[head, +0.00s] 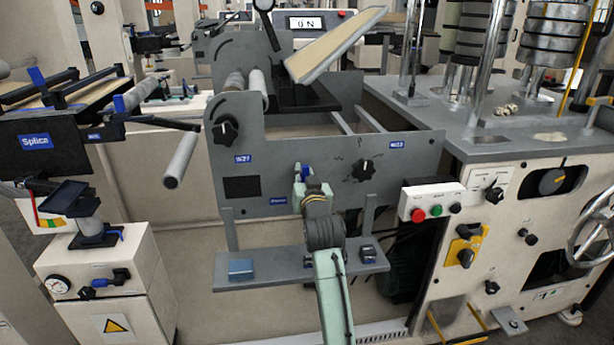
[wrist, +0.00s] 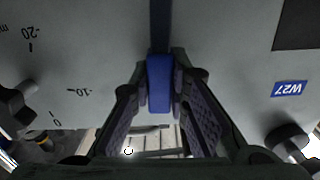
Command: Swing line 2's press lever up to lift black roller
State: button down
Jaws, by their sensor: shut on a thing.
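My gripper (head: 305,183) is at the front of the grey machine plate (head: 405,150). In the wrist view its two dark fingers (wrist: 162,90) are shut on a blue lever grip (wrist: 159,70) that stands between the pads. A dark blue bar runs up from the grip along the plate. In the head view only a bit of blue (head: 305,171) shows; my wrist hides most of the lever. I cannot pick out a black roller for certain; a black piece (head: 300,97) lies between the plates, beside grey rollers (head: 258,88).
Dial knobs sit on the plate left (head: 225,128) and right (head: 364,170) of my gripper. A grey shelf (head: 285,268) juts out below, with small blue blocks. A button box (head: 432,202) is at right. A splice table (head: 60,135) stands at left.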

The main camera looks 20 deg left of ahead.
jog(key=shift+a, duration=0.1)
jog(key=c, duration=1.5)
grip_release()
jog(key=shift+s, duration=0.1)
jog(key=v, duration=1.2)
